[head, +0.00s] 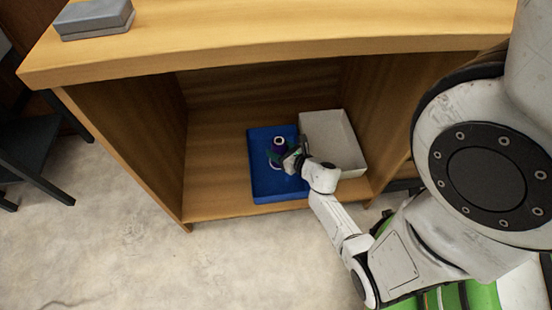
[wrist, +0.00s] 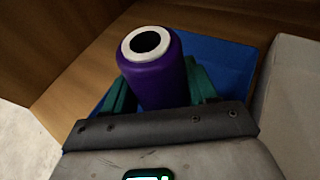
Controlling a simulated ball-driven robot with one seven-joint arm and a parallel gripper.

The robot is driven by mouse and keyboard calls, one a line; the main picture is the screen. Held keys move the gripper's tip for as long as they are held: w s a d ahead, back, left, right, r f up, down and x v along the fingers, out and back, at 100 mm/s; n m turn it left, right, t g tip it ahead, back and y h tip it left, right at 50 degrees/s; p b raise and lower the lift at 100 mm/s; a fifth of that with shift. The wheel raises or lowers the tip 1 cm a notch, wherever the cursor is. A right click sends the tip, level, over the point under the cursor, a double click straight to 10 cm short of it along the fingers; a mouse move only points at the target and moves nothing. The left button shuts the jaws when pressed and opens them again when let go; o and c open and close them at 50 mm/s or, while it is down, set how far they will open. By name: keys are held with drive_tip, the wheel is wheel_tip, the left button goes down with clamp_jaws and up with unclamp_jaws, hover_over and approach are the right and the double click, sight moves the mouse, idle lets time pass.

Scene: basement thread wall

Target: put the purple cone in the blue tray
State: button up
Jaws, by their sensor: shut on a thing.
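The purple cone (wrist: 154,78) has a white ring and a dark hole at its top end. My gripper (wrist: 157,92) is shut on it, with a green finger on each side. In the head view the cone (head: 278,153) and my gripper (head: 283,158) appear over the blue tray (head: 272,188), which lies on the floor of the wooden cabinet. The blue tray (wrist: 222,62) also shows behind and around the cone in the wrist view. The cone's lower end is hidden by my gripper in the wrist view; I cannot tell whether it touches the tray.
A white tray (head: 345,139) stands right of the blue tray. The wooden cabinet (head: 130,140) has a side wall at left and a top panel above. A grey box (head: 95,18) lies on top. A dark chair (head: 40,150) stands at far left. The cabinet floor left of the blue tray is bare.

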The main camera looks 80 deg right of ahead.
drive_tip(key=shift+w+d+f+b, duration=0.2)
drive_tip(key=shift+w+f, duration=0.05)
drive_tip(key=shift+f, duration=0.15)
drive_tip(key=shift+w+d+f+b, duration=0.15)
drive_tip(key=shift+w+f+b, duration=0.1)
drive_tip(key=shift+f, duration=0.15)
drive_tip(key=shift+w+d+f+b, duration=0.15)
drive_tip(key=shift+f+b, duration=0.95)
drive_tip(key=shift+f, duration=0.55)
drive_tip(key=shift+f, duration=0.15)
drive_tip(key=o, duration=1.1)
drive_tip(key=shift+o, duration=0.2)
